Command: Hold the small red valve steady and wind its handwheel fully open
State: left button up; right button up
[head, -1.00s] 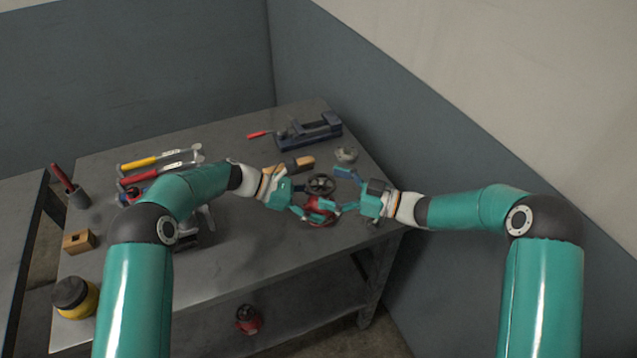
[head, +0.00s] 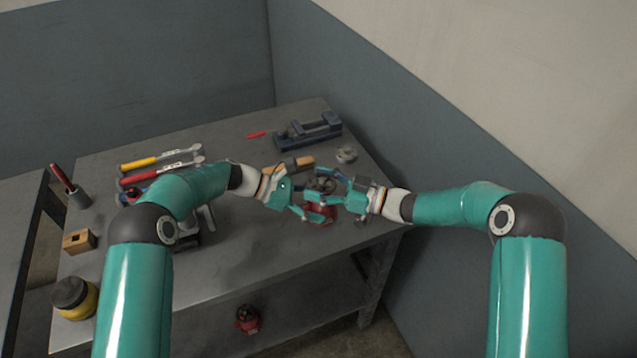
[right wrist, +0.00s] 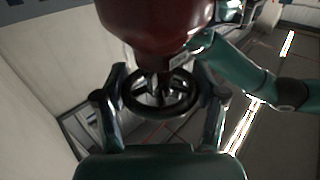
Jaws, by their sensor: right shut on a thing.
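The small red valve (head: 320,216) is above the right front part of the bench, with its dark handwheel (head: 324,184) on top in the head view. My left gripper (head: 316,206) has its teal fingers at the red body and is shut on it; part of the grip is hidden. My right gripper (head: 335,188) is shut on the handwheel from the right. In the right wrist view the right fingers (right wrist: 162,108) stand on either side of the handwheel (right wrist: 160,92), with the red body (right wrist: 155,30) beyond it.
Behind the valve are a blue vise (head: 308,132), a small grey metal part (head: 346,154) and a wooden-handled tool (head: 295,165). Yellow and red-handled tools (head: 150,160) lie at left. Another red valve (head: 248,320) is on the lower shelf. A wall stands close at right.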

aim_at(319, 183)
jog(key=shift+n+g, duration=0.4)
jog(key=shift+g, duration=0.2)
jog(key=shift+r+n+g+y, duration=0.1)
jog(key=shift+n+g+y, duration=0.2)
jog(key=shift+n+g, duration=1.15)
jog(key=shift+n+g+y, duration=0.3)
jog(key=shift+n+g, duration=0.55)
jog(key=shift+g, duration=1.2)
jog(key=shift+s+n+g, duration=0.1)
jog(key=shift+n+g, duration=0.3)
jog(key=shift+g, duration=0.3)
jog(key=o, duration=1.2)
jog(key=shift+c, duration=0.2)
notch_tip(319, 183, up, 10)
jog(key=shift+f, duration=0.15)
